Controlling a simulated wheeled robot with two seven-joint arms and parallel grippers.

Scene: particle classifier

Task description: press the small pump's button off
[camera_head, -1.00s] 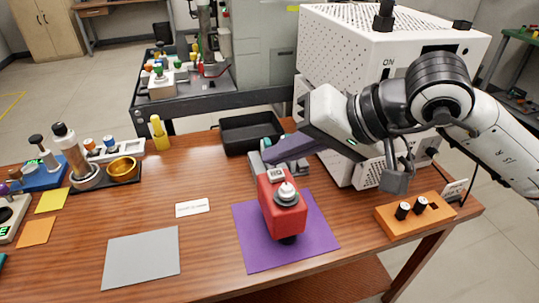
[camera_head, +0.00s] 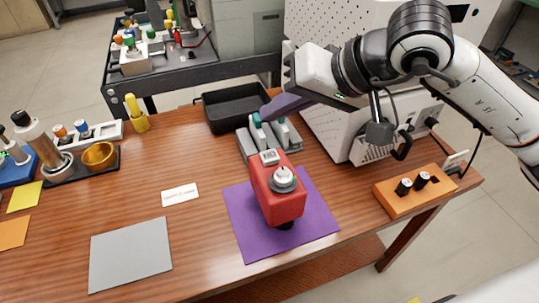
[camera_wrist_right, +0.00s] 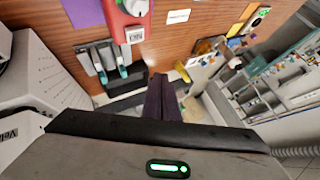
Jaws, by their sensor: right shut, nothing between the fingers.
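A red device (camera_head: 277,197), apparently the small pump, stands on a purple mat (camera_head: 240,235) at the front middle. It has a pale round knob (camera_head: 283,177) on a grey disc and a small label on top. In the right wrist view the red device (camera_wrist_right: 118,22) is cut off at the top edge. My right gripper (camera_head: 265,113) is shut and empty, its purple fingers above and behind the device, apart from it. The fingers (camera_wrist_right: 155,77) lie together in the wrist view. My left gripper is not in view.
Behind the device are a grey holder with teal-topped parts (camera_head: 245,145) and a black tray (camera_head: 205,110). A white perforated cabinet (camera_head: 345,130) stands behind my right arm. An orange block (camera_head: 395,203) is at right.

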